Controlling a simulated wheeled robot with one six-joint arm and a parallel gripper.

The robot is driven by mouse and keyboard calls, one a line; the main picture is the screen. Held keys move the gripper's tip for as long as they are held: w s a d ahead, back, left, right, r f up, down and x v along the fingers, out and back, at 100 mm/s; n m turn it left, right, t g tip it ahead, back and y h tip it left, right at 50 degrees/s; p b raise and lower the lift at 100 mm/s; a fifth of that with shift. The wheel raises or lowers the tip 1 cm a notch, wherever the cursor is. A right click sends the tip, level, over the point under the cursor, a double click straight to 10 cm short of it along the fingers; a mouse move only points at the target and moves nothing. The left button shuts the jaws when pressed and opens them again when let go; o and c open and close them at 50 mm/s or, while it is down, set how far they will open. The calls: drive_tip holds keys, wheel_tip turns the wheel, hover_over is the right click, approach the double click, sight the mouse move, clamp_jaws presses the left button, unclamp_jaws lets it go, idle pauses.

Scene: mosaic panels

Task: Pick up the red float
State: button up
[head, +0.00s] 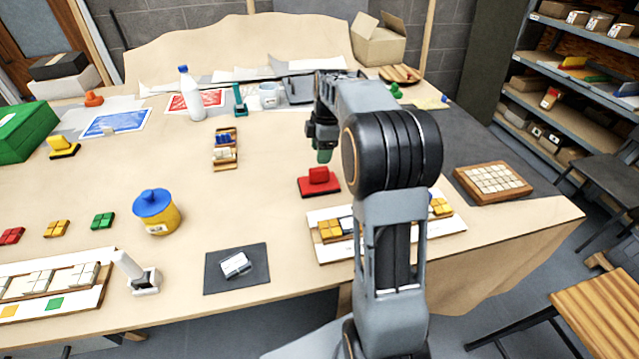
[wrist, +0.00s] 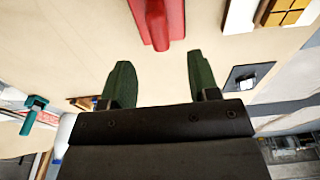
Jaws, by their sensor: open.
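The red float (head: 319,186), a flat red base with a block handle, lies on the table just left of my arm in the head view. In the wrist view the red float (wrist: 158,18) shows at the top edge, partly cut off, beyond my fingertips. My gripper (wrist: 160,76) is open and empty, its two green fingers apart with bare table between them. In the head view my gripper (head: 323,156) points down above and slightly behind the float, apart from it; the arm hides part of it.
A white panel with orange tiles (head: 331,230) lies just in front of the float, partly behind my arm. A tile rack (head: 225,150) stands to the left, and a yellow pot with a blue lid (head: 157,212) stands farther left.

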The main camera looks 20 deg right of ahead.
sight(318, 169)
drive_tip(key=shift+w+a+f, duration=0.1)
drive_tip(key=shift+a+f, duration=0.1)
drive_tip(key=shift+f, duration=2)
drive_tip(key=shift+w+a+f, duration=0.1)
drive_tip(key=shift+a+f, duration=0.1)
drive_tip(key=shift+f, duration=2)
drive_tip(key=shift+c, duration=0.4)
clamp_jaws()
drive_tip(key=shift+r, duration=0.5)
wheel_tip(318, 169, up, 2)
drive_tip(key=shift+r, duration=0.2)
drive_tip(key=s+d+r+b, duration=0.1)
drive_tip(key=s+d+r, duration=0.1)
drive_tip(key=s+r, duration=0.7)
drive_tip(key=s, duration=0.5)
drive_tip(key=shift+r+b, duration=0.3)
